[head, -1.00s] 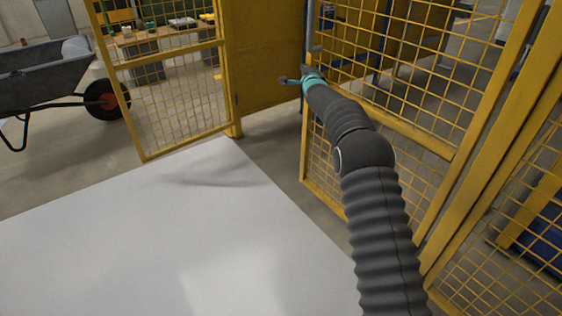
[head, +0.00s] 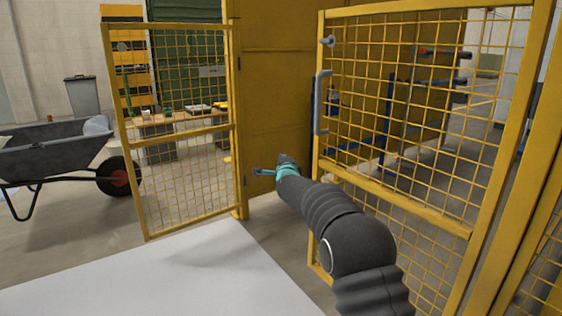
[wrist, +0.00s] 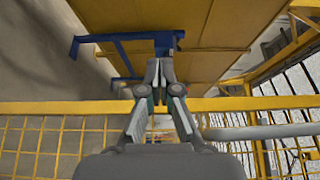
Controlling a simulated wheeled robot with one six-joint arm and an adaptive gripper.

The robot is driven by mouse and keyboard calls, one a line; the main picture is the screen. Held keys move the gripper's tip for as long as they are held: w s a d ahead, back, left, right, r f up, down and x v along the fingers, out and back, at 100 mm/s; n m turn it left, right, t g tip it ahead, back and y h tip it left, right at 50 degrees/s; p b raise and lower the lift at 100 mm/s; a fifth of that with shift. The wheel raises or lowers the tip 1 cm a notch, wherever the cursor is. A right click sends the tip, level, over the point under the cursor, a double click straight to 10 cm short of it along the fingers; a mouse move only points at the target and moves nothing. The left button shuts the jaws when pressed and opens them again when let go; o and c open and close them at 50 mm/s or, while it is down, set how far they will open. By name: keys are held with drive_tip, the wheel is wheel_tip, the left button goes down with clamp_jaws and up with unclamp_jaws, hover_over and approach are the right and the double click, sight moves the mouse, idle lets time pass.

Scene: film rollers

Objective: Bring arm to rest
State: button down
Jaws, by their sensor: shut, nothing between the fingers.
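My arm, in a dark ribbed sleeve, reaches forward from the lower right in the head view. My gripper (head: 262,172) is at its end, small and with a teal band behind it, in front of a yellow panel and left of the mesh door's edge. In the wrist view my gripper (wrist: 159,75) is in the middle, its two fingers together at the tips with nothing held. A yellow frame bar crosses behind the fingers there.
A yellow mesh door (head: 410,110) with a grey handle (head: 321,103) stands close on the right of my arm. Another mesh panel (head: 180,175) stands left. A wheelbarrow (head: 55,150) is at far left. A blue rack (head: 388,125) shows through the mesh. The white surface (head: 150,275) ahead is bare.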

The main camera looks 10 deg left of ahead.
drive_tip(key=s+a+f+n+g, duration=0.1)
drive_tip(key=s+f+n+g, duration=0.25)
drive_tip(key=f, duration=0.35)
drive_tip(key=s+f+n+g, duration=0.2)
drive_tip(key=f+n, duration=0.2)
drive_tip(key=f, duration=0.3)
drive_tip(key=s+d+f+n+g+h, duration=0.1)
drive_tip(key=s+d+n+g, duration=0.1)
drive_tip(key=s, duration=0.2)
drive_tip(key=s+d+f+n+g, duration=0.1)
drive_tip(key=s+d+f+g, duration=0.15)
drive_tip(key=s, duration=0.25)
drive_tip(key=s+d+r+n+h, duration=0.1)
drive_tip(key=s+d+r, duration=0.3)
drive_tip(key=s+d, duration=0.7)
drive_tip(key=s+d+r+n+g+h+p, duration=0.1)
drive_tip(key=s+d+r, duration=0.4)
drive_tip(key=s+d, duration=0.6)
drive_tip(key=s+d+r+n+h+p, duration=0.1)
drive_tip(key=s+d+r, duration=0.4)
drive_tip(key=s+d, duration=0.6)
drive_tip(key=shift+s+n+g+h, duration=0.4)
drive_tip(key=shift+s+h, duration=0.4)
drive_tip(key=shift+s, duration=5.95)
